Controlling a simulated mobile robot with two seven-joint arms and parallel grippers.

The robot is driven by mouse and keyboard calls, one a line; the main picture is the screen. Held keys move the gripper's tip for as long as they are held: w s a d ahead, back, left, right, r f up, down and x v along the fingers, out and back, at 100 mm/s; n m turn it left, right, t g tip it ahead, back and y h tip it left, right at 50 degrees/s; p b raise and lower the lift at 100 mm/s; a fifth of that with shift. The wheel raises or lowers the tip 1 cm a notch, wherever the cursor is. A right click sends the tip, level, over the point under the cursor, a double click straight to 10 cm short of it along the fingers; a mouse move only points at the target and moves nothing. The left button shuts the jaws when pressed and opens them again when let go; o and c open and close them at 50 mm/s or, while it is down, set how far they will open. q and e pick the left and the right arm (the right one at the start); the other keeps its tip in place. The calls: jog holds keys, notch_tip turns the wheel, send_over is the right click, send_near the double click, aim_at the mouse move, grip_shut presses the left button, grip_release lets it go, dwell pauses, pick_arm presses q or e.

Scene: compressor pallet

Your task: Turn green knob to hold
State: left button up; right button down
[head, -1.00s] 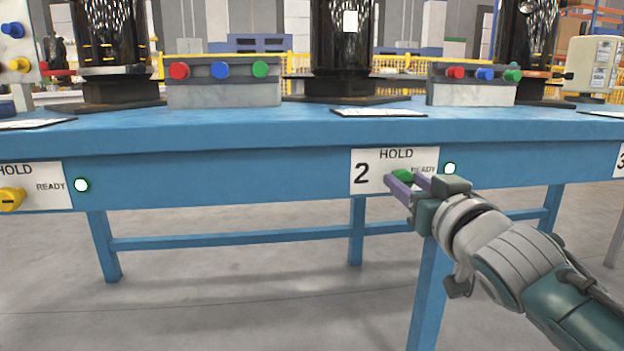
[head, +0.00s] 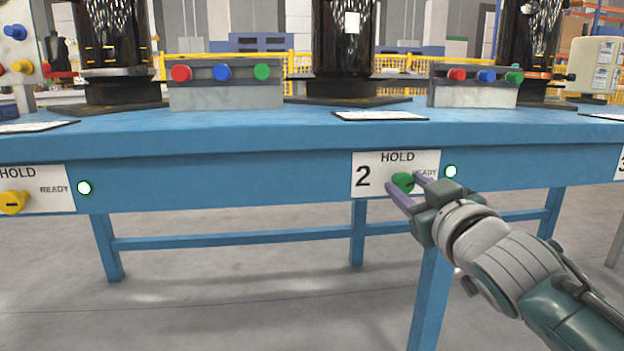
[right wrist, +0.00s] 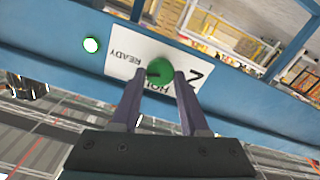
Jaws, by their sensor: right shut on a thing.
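The green knob (head: 403,182) sits on the white plate (head: 362,190) marked 2, HOLD and READY, on the blue bench's front edge. My right gripper (head: 402,180) is shut on the knob, with one purple-grey finger on each side of it. In the right wrist view the knob (right wrist: 160,70) shows between the two fingertips, with a dark mark on its left side. I cannot tell clearly which word the knob points to. The lamp (head: 451,171) to the right of the plate glows pale green-white. My left gripper is not in view.
A yellow knob (head: 13,202) sits on another plate at the far left, with a lit lamp (head: 84,188). Button boxes (head: 225,95) and dark cylinders (head: 343,45) stand on the blue bench (head: 250,135). A bench leg (head: 428,300) stands below my right gripper.

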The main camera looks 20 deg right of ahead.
jog(key=n, duration=0.3)
jog(key=shift+n, duration=0.4)
jog(key=n, duration=0.3)
jog(key=shift+a+f+n, duration=0.1)
jog(key=shift+n, duration=0.2)
jog(key=n, duration=0.4)
jog(key=shift+f, duration=0.1)
jog(key=shift+n, duration=1.8)
jog(key=shift+c, duration=2.1)
grip_release()
